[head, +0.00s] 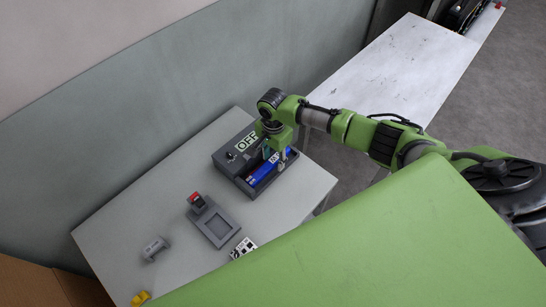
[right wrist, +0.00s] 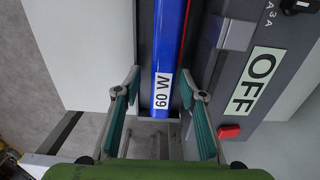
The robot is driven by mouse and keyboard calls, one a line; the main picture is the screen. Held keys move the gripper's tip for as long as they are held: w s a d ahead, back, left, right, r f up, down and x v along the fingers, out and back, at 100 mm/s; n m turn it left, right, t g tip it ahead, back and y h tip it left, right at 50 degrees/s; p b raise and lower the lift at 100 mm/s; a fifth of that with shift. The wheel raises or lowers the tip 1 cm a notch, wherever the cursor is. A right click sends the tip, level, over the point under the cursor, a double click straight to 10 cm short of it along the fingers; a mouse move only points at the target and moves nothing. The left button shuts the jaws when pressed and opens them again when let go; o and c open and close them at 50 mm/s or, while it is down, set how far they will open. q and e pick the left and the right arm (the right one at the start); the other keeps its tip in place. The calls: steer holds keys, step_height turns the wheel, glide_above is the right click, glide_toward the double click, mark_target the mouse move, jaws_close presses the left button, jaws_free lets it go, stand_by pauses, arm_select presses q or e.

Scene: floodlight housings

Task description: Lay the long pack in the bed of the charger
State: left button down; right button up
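The long pack is a blue bar (head: 262,175) lying lengthwise in the bed of the dark grey charger (head: 230,158), whose top carries an OFF label. My right gripper (head: 276,152) is over the bed at the pack's far-right end. In the right wrist view its fingers (right wrist: 162,82) are spread on both sides of the pack, with gaps visible. Whether the pack is fully seated is hard to tell. My left gripper is not in view.
A grey stand with a red-marked block (head: 197,203) and a shallow tray (head: 217,229) is nearer on the table. A white patterned card (head: 243,248), a grey spool (head: 155,248) and a yellow piece (head: 140,298) lie around it. A wall runs behind; another white table (head: 405,65) is at right.

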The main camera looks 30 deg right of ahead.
steer(key=shift+w+r, duration=0.2)
stand_by(0.3)
